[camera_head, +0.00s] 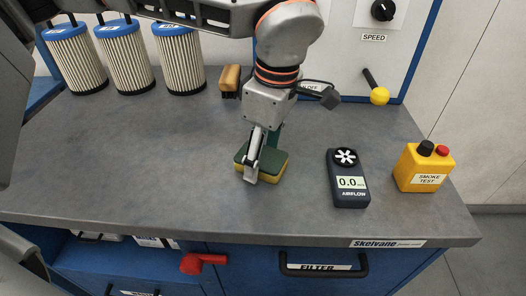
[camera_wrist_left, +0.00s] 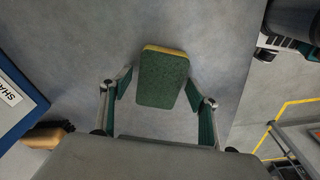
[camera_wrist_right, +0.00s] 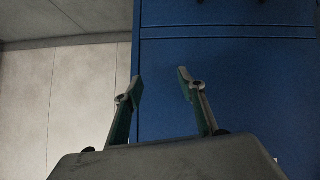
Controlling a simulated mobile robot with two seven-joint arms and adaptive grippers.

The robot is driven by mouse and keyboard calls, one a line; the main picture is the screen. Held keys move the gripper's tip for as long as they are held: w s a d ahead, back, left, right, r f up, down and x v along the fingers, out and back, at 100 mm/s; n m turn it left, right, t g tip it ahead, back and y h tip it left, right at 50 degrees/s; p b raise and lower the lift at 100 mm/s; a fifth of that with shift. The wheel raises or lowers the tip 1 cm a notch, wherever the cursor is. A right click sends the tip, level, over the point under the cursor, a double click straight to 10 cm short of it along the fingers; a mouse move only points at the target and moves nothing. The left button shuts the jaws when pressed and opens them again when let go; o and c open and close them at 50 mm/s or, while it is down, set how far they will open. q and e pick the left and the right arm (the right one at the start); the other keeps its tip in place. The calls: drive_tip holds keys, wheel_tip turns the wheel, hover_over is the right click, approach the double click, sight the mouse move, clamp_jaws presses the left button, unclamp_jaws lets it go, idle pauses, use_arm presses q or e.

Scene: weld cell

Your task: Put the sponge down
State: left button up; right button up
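The sponge (camera_head: 262,168), dark green on one face and yellow on the other, lies green side up on the grey worktop (camera_head: 120,165). My left gripper (camera_head: 258,165) points down over it, with one finger in front of it and the other partly hidden behind. In the left wrist view the sponge (camera_wrist_left: 162,80) sits between the two fingers, slightly turned, with narrow gaps seeming to show beside it. The left gripper (camera_wrist_left: 160,82) looks open around it. My right gripper (camera_wrist_right: 161,76) is open and empty, facing a blue cabinet front (camera_wrist_right: 225,80).
Right of the sponge are a dark airflow meter (camera_head: 348,180) and a yellow smoke test box (camera_head: 424,168). Behind are a wooden-backed brush (camera_head: 230,80) and several pleated filters (camera_head: 125,58). The worktop left of the sponge is clear. A drawer handle (camera_head: 323,268) is below its front edge.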

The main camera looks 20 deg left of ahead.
sight(270, 159)
use_arm(q)
wheel_tip(270, 159, up, 12)
drive_tip(key=d+p, duration=0.1)
drive_tip(key=p, duration=0.1)
drive_tip(key=shift+d+r, duration=0.15)
drive_tip(key=shift+d, duration=0.1)
drive_tip(key=shift+s, duration=0.15)
idle(0.4)
